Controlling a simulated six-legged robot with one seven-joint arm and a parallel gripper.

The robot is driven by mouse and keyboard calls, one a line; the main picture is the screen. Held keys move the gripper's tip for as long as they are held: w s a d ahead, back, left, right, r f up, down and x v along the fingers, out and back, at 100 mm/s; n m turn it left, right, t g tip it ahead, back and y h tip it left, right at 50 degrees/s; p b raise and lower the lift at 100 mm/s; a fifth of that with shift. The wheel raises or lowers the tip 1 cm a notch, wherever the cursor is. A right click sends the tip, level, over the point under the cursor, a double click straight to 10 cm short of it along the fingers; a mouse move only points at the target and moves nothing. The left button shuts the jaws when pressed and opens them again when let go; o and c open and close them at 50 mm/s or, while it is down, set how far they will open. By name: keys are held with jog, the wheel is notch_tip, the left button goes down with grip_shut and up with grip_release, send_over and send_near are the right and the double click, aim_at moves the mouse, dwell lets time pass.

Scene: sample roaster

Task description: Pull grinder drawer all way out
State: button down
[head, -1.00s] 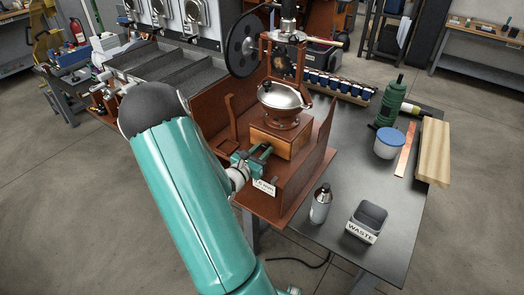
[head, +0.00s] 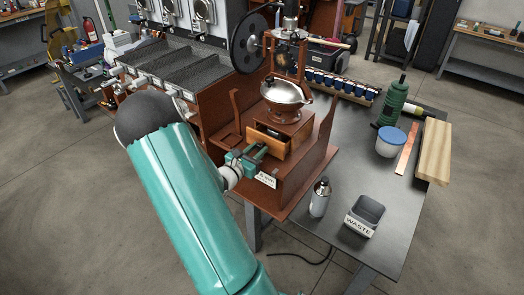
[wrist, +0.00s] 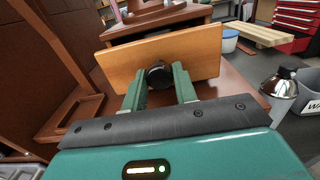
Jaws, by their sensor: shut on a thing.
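The grinder (head: 286,114) stands on a brown wooden stand, with a silver domed top over a wooden box. Its drawer (head: 268,143) is partly out, with a dark gap showing behind the front. In the wrist view the light wooden drawer front (wrist: 203,66) faces me, and its dark round knob (wrist: 160,75) sits between my fingers. My gripper (head: 258,157) is shut on the knob; its green fingers also show in the wrist view (wrist: 160,82). The drawer's inside is mostly hidden in both views.
Brown side panels (head: 325,125) flank the grinder. A small label plate (head: 265,179) is at the stand's front. A silver canister (head: 320,198) and a grey waste bin (head: 365,215) stand on the dark table to the right. A blue-lidded tub (head: 390,141) is farther back.

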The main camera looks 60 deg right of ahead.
jog(key=w+a, duration=0.1)
jog(key=a, duration=0.6)
jog(key=shift+w+a, duration=0.15)
jog(key=shift+a, duration=0.25)
jog(key=c, duration=1.1)
grip_release()
jog(key=shift+a, duration=0.1)
jog(key=w+a, duration=0.2)
jog(key=a, duration=1.1)
jog(key=shift+a, duration=0.2)
